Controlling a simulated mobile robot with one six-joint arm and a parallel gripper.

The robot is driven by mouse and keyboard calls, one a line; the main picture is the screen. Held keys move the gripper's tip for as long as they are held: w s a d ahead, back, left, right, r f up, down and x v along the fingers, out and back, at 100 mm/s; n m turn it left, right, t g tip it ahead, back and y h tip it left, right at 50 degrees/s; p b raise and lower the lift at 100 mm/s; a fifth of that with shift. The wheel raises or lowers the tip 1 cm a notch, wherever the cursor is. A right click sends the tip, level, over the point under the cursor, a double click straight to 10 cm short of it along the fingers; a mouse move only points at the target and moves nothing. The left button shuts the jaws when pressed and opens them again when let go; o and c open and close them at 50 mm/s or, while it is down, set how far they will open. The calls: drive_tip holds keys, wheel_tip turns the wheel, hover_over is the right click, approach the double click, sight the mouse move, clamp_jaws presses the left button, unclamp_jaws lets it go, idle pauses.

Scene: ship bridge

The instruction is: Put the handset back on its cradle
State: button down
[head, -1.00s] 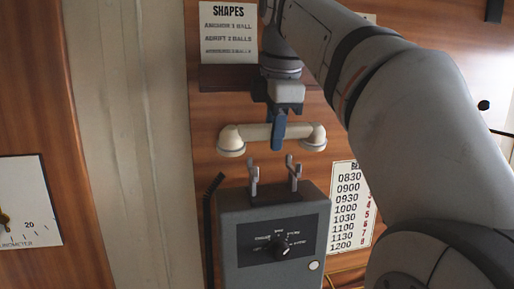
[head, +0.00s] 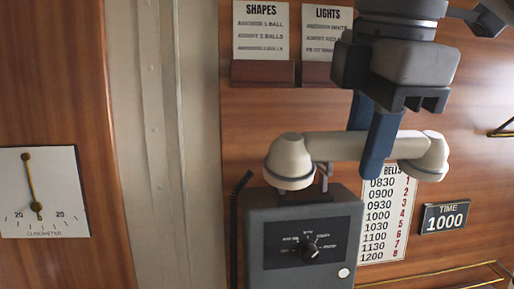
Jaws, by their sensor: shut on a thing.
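The cream handset (head: 335,147) has a horizontal bar with a round cup at each end, cups facing down. My gripper (head: 374,150) is shut on the bar, its blue fingers pointing down, right of the bar's middle. The cradle's metal prongs (head: 327,180) rise from the top of a grey box (head: 350,200). The handset is in front of them in this view and hides part of them. One cup overlaps the box's top left; the other lies right of the box. I cannot tell the depth gap or any contact.
The grey box has a dark panel with a knob (head: 309,249). A black cable (head: 236,215) runs at its left. Behind are the bells chart (head: 385,215), a time sign (head: 444,217) and two cards on wooden holders (head: 262,72). An inclinometer (head: 40,192) is at far left.

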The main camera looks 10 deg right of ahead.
idle(0.4)
drive_tip(key=w+p, duration=0.5)
drive_tip(key=w, duration=1.5)
drive_tip(key=f, duration=0.4)
drive_tip(key=f+b, duration=0.1)
drive_tip(key=f, duration=0.1)
drive_tip(key=shift+s+f, duration=0.2)
drive_tip(key=shift+s, duration=0.15)
drive_tip(key=shift+w+r+p, duration=0.15)
drive_tip(key=shift+p, duration=0.35)
drive_tip(key=shift+w+f, duration=0.15)
drive_tip(key=shift+f, duration=0.1)
